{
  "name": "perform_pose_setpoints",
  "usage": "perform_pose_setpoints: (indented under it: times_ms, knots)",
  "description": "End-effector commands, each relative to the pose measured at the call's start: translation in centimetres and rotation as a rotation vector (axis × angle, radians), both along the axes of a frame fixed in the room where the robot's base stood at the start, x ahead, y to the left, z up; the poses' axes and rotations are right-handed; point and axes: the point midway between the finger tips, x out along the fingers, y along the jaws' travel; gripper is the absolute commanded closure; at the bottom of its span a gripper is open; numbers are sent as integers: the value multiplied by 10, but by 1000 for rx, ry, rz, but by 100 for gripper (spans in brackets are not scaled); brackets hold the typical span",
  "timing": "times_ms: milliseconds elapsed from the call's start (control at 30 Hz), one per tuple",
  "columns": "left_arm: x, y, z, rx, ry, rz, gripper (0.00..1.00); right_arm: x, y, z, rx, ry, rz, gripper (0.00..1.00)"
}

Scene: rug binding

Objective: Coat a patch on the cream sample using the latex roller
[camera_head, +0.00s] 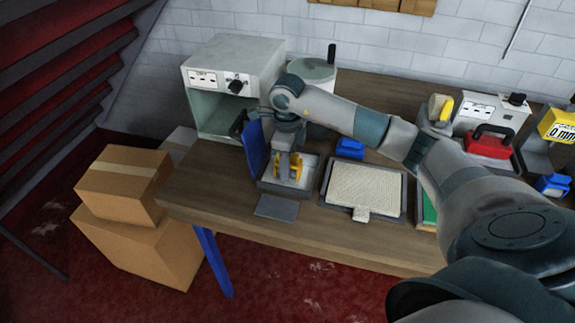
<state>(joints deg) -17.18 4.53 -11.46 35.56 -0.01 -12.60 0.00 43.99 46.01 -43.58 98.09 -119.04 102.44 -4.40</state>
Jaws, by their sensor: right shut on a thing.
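The cream sample (365,185) lies flat on a dark tray (328,192) near the front of the wooden bench, with a small pale tab at its front edge. My right arm reaches across the bench from the right, and its gripper (287,158) points down to the left of the sample. It is shut on a yellow-framed tool, seemingly the latex roller (294,170). The roller is over a shallow grey tray (311,168); I cannot tell whether it touches the tray's inside. The roller's lower part is partly hidden. My left gripper is not in view.
A blue upright panel (254,147) stands close left of the gripper. An open grey cabinet (231,70) and a cylindrical pot (312,70) are behind. A blue block (350,148) sits behind the sample. A flat grey plate (277,207) lies at the front edge.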

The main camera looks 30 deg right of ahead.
Motion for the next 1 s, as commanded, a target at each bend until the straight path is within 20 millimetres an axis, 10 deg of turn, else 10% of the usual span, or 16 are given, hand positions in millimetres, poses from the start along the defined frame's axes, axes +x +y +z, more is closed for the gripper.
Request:
perform_pose_setpoints:
  times_ms: [1000]
  knots:
    - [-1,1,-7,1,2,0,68,0,0,-7,0,-1,0,87]
